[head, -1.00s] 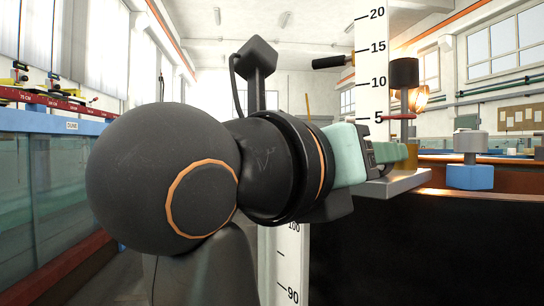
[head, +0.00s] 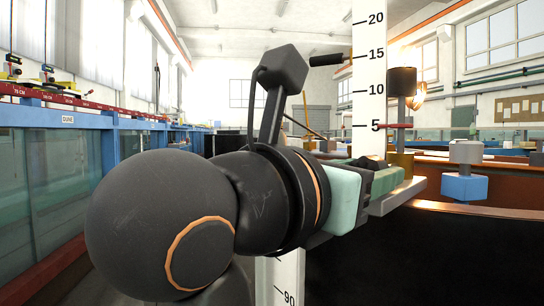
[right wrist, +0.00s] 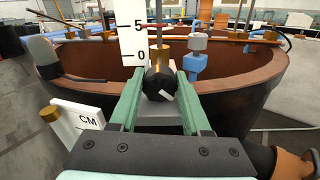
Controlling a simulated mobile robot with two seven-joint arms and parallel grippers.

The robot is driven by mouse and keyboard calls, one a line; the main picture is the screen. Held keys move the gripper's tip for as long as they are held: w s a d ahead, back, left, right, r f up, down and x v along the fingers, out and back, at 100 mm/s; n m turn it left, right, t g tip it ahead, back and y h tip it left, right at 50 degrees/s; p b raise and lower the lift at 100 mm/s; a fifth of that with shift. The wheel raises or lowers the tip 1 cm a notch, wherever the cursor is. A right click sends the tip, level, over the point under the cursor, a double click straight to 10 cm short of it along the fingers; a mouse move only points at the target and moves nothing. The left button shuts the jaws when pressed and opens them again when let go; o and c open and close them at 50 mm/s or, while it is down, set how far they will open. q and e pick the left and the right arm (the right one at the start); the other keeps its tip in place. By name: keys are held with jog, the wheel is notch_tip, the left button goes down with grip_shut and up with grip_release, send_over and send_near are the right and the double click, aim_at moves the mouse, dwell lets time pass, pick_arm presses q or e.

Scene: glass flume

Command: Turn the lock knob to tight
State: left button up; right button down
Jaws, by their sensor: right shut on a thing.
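The lock knob (right wrist: 159,83) is dark and faceted, with a white mark on its face that slants toward the lower right in the right wrist view. It sits at the front of a grey block below the white scale (right wrist: 138,40). My right gripper (right wrist: 160,92) is shut on the knob, with a green finger on each side of it. In the head view the right gripper (head: 384,180) reaches in beside the grey bracket (head: 398,197), and its fingers hide most of the knob. No marking for tight can be read. My left gripper is not in view.
A black cylinder (head: 403,81) on a rod and a black handle (head: 327,60) stand near the scale. A long glass flume (head: 45,175) runs along the left.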

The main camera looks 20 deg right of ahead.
jog(key=shift+c, duration=1.9)
grip_release()
